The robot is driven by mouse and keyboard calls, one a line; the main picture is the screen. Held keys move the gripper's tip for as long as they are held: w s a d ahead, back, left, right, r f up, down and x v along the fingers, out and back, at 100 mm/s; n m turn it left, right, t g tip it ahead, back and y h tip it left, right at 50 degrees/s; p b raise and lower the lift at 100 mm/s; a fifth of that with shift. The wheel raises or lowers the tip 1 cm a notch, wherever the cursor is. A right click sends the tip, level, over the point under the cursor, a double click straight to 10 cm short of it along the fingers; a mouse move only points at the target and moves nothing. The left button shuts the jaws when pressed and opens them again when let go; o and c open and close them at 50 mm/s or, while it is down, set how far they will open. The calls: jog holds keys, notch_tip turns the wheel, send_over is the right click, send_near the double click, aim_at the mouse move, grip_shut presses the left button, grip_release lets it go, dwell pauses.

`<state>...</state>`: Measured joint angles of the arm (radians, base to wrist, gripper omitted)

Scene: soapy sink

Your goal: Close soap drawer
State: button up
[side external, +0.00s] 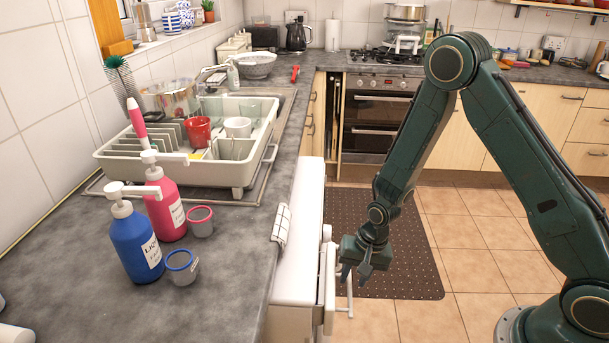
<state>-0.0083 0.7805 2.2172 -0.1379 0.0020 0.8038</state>
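A white appliance (301,228) stands under the counter's right edge. At its front is a pale drawer-like front (330,285), seen nearly edge-on, with a light bar handle (349,303) on its right side. It appears to stand out from the appliance, but how far it is open cannot be told from this angle. My gripper (355,281) points down just right of this front and close above the handle. Its two dark green fingers look apart, with nothing visible between them. Whether a finger touches the front is unclear.
A round white knob (326,232) is on the appliance front. A dark mat (400,255) lies on the open tiled floor.

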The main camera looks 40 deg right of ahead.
notch_tip(320, 180, up, 12)
jog(key=s+d, duration=0.1)
jog(key=shift+s+d, duration=0.3)
jog(key=shift+d, duration=0.05)
dwell(0.4)
jog(key=shift+s, duration=0.1)
grip_shut()
jog(key=s+d+f+m, duration=0.3)
jog(key=s+m, duration=0.2)
jog(key=m, duration=1.3)
jog(key=shift+s+f+t+y, duration=0.15)
jog(key=shift+s+t+y, duration=0.1)
jog(key=shift+t+y, duration=0.15)
